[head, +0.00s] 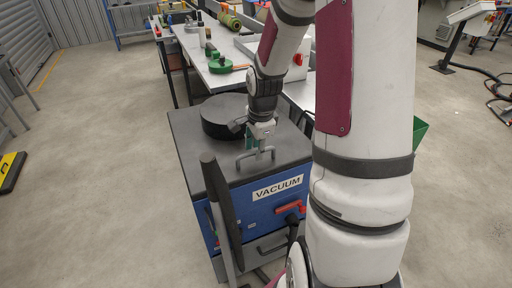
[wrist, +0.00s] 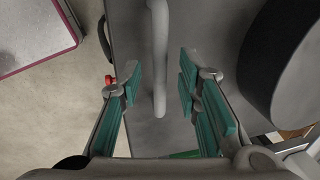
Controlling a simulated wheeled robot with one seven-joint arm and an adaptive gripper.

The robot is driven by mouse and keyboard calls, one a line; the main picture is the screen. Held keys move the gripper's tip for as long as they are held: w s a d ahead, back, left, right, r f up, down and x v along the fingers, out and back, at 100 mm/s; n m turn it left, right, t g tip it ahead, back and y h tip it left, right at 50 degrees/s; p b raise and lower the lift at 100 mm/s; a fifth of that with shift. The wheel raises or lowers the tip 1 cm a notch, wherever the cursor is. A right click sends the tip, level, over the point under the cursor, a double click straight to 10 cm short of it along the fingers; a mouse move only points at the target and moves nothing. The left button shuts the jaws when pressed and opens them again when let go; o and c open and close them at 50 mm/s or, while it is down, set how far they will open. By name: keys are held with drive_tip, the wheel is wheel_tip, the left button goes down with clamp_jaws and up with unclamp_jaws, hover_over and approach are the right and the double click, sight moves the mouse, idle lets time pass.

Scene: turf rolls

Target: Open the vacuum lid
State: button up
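The vacuum is a blue box (head: 262,210) with a "VACUUM" label on its front. Its flat grey lid (head: 190,150) lies closed on top. A light grey bar handle (head: 243,161) stands on the lid near its front edge, and it also shows in the wrist view (wrist: 158,50). My gripper (head: 259,143) is over the lid at this handle, pointing down. In the wrist view my gripper (wrist: 160,78) is open, with a teal-padded finger on each side of the handle. Gaps show between handle and pads.
A black round drum (head: 222,113) sits on the lid behind my gripper. A red latch (head: 290,209) is on the vacuum's front. A dark upright handle (head: 222,195) stands before its left side. A workbench (head: 206,72) with tools is behind.

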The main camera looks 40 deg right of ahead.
clamp_jaws()
drive_tip(key=shift+r, duration=0.1)
